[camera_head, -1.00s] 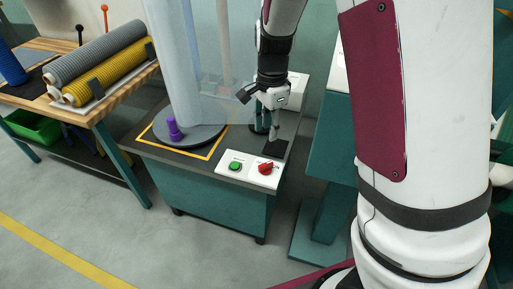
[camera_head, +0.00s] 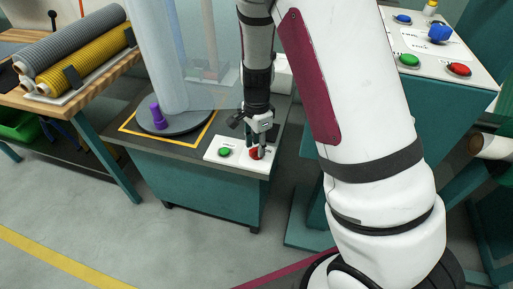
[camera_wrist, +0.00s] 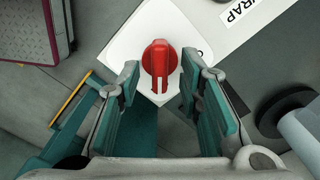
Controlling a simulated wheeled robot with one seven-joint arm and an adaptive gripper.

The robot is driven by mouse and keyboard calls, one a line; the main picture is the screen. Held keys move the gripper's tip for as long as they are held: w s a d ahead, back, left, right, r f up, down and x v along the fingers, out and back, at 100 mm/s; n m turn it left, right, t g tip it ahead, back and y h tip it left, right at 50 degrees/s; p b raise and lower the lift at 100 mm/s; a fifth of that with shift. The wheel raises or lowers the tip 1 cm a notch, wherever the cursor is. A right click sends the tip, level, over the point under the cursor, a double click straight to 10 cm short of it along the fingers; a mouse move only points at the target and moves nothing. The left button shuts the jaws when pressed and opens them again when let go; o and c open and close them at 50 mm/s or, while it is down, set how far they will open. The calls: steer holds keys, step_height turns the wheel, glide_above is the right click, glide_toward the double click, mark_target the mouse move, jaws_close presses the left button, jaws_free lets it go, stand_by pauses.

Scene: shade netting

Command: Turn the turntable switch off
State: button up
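A red rotary knob (camera_head: 254,154) sits on a white control panel (camera_head: 240,163) at the front of the teal turntable stand. In the wrist view the red knob (camera_wrist: 159,58) sits on a white square plate (camera_wrist: 125,48), its slotted handle pointing toward my gripper. My gripper (camera_head: 258,147) points down at the knob. In the wrist view my gripper (camera_wrist: 159,82) is open, with a teal-padded finger on either side of the knob and a gap visible on both sides. The dark round turntable (camera_head: 200,123) carries a translucent wrapped column. The panel lettering is too small to read in the head view.
A green button (camera_head: 225,152) is left of the knob on the same panel. A purple piece (camera_head: 158,117) stands on the turntable. A bench with film rolls (camera_head: 75,60) is at left. Another console (camera_head: 425,75) with buttons stands at right. A "WRAP" label (camera_wrist: 243,13) is near the knob.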

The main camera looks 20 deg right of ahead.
steer(key=shift+f, duration=0.55)
jaws_close()
